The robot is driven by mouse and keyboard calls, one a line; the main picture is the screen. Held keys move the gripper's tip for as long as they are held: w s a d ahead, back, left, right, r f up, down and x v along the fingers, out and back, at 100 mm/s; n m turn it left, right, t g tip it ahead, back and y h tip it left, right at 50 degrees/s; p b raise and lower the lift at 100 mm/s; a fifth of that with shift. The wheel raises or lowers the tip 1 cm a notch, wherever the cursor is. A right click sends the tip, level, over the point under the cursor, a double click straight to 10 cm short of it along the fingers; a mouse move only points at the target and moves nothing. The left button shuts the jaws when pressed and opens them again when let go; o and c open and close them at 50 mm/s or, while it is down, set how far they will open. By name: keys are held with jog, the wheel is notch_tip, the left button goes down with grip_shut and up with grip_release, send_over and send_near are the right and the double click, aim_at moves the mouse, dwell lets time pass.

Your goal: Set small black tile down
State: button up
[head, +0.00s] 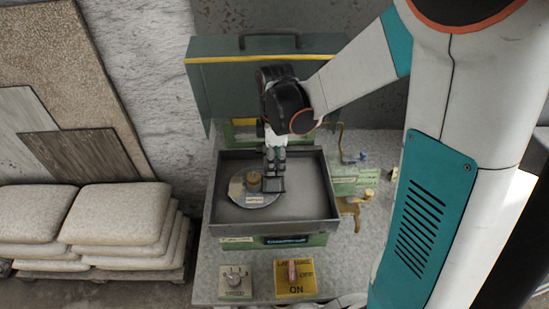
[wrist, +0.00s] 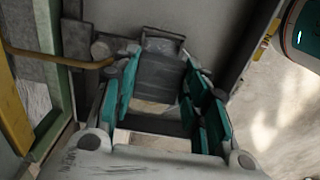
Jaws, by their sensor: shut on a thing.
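My gripper (head: 274,163) points down into the grey metal tray of the machine (head: 318,205). It is shut on the small black tile (head: 277,185), which shows as a dark piece at its fingertips, over the right part of a round grey disc (head: 262,202). I cannot tell whether the tile touches the disc or the tray floor. In the wrist view, the teal fingers of my gripper (wrist: 160,85) stand on both sides of the dark tile (wrist: 158,70).
A brass knob (head: 253,181) stands on the disc, close left of my gripper. The tray walls surround it; its right floor is bare. A raised green lid (head: 225,85) stands behind. Brass levers (head: 350,207) are at right, a yellow switch box (head: 295,280) in front.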

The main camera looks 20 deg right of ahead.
jog(key=shift+f, duration=0.1)
jog(key=shift+s+f+b, duration=0.1)
jog(key=shift+f+b, duration=2.25)
jog(key=shift+f, duration=0.35)
jog(key=shift+f+b, duration=0.9)
jog(key=shift+b, duration=0.1)
jog(key=o, duration=1.2)
jog(key=shift+r, duration=0.2)
jog(key=shift+r+p, duration=1.45)
jog(key=shift+r, duration=0.4)
